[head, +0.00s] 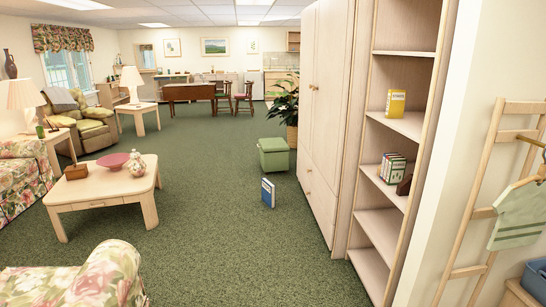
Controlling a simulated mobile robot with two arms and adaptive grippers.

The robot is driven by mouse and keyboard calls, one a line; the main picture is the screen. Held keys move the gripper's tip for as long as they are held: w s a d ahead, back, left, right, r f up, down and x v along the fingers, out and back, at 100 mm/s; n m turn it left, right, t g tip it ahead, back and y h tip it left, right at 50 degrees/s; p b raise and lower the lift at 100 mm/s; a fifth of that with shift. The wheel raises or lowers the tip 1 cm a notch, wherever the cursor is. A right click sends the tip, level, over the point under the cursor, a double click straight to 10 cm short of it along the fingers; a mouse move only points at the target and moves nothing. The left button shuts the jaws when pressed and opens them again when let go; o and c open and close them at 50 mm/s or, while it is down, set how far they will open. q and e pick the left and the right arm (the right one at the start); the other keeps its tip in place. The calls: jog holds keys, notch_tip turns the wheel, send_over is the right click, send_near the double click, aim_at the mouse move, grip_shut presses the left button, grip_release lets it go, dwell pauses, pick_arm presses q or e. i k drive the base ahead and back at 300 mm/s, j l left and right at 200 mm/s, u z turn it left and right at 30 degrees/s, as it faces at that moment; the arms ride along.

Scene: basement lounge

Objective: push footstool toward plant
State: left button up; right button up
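A small green footstool (273,155) stands on the carpet right of the picture's middle, left of the tall wardrobe. A leafy plant (287,103) in a woven pot (292,136) stands just behind it and to its right, partly hidden by the wardrobe. I cannot tell whether the footstool touches the pot. Neither of my grippers shows in the head view.
A blue book (268,193) stands upright on the carpet in front of the footstool. A wooden coffee table (100,188) and floral seats are at left. The wardrobe (318,110) and open shelves (378,220) line the right.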

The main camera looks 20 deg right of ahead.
aim_at(278, 162)
jog(key=i+l+z, duration=0.1)
jog(key=i+z, duration=0.3)
jog(key=i, duration=3.15)
jog(key=i+u, duration=0.15)
jog(key=i, duration=0.5)
jog(key=i+l+u, duration=0.15)
jog(key=i, duration=0.45)
jog(key=i+l+u, duration=0.15)
jog(key=i, duration=0.5)
jog(key=i+j+u, duration=0.1)
jog(key=i, duration=0.9)
jog(key=i+j, duration=0.15)
jog(key=i, duration=0.85)
jog(key=j+u, duration=0.05)
